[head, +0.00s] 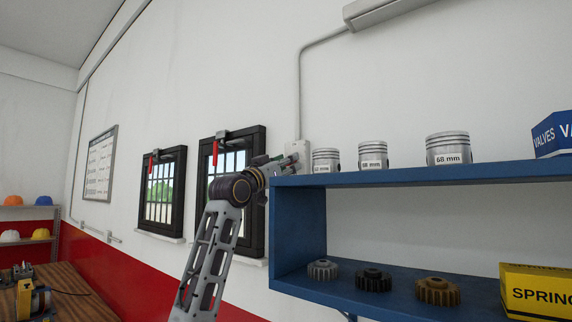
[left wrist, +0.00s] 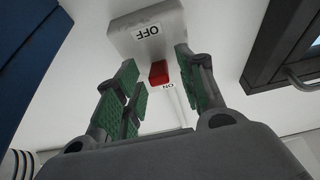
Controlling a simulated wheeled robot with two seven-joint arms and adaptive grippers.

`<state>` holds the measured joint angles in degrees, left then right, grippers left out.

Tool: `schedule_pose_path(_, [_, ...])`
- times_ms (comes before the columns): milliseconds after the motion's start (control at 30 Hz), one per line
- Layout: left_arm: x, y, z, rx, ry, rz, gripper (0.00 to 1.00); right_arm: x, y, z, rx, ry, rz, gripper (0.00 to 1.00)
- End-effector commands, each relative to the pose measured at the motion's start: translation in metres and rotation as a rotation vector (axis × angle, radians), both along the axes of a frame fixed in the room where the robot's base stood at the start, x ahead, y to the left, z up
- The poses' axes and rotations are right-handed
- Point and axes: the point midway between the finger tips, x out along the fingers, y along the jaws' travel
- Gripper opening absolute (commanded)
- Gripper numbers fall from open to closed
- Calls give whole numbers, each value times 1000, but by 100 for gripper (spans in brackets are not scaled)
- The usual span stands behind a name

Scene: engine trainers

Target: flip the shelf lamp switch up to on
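I cannot tell for sure which way the lever is set. My left gripper (head: 286,161) is at the switch in the head view. In the left wrist view the left gripper (left wrist: 160,92) is open, its green-padded fingers on either side of the lever, with visible gaps. My right gripper is not in view.
The blue shelf (head: 420,178) is close to the right of my left gripper. Pistons (head: 326,160) stand on its top and gears (head: 373,280) on its lower board. A conduit (head: 299,80) runs up to the lamp (head: 385,10). A dark-framed window (head: 256,215) is behind my arm.

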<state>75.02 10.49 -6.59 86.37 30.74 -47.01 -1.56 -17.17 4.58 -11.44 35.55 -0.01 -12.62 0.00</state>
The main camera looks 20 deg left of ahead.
Motion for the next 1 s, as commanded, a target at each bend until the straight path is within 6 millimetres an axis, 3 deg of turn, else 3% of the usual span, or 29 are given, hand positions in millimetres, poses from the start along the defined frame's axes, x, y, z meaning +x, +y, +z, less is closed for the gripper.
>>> schedule_pose_path(67, [0,0,0,0,0,0,39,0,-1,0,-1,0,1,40])
schedule_pose_path(367, [0,0,0,0,0,0,1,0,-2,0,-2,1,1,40])
schedule_pose_path(1000, [-2,1,5,27,72,1,0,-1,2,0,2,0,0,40])
